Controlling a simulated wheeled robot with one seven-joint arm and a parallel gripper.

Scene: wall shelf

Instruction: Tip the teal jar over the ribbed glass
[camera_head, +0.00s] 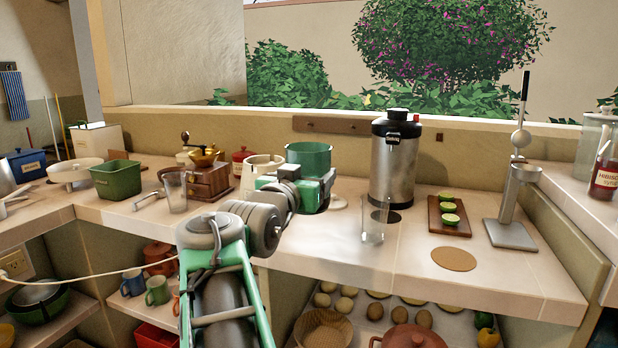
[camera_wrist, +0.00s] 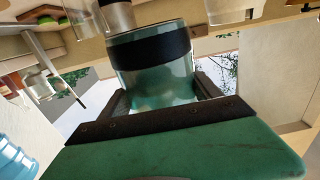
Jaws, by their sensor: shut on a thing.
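The teal jar (camera_head: 308,157) is upright above the counter in the head view. My gripper (camera_head: 312,190) is shut on the teal jar. In the wrist view the jar (camera_wrist: 152,70) with its black band sits between my two fingers. A tall clear glass (camera_head: 374,222) stands on the counter to the right of my gripper, apart from the jar. Another clear glass (camera_head: 174,192) stands farther left. Ribs are too fine to make out for certain on either. The jar's lower part is partly hidden by my gripper in the head view.
A steel urn (camera_head: 393,160) stands behind the right-hand glass. A board with cut limes (camera_head: 449,216) and a press (camera_head: 511,220) are farther right. A cream pot (camera_head: 258,173) and wooden grinder box (camera_head: 209,182) are left of the jar.

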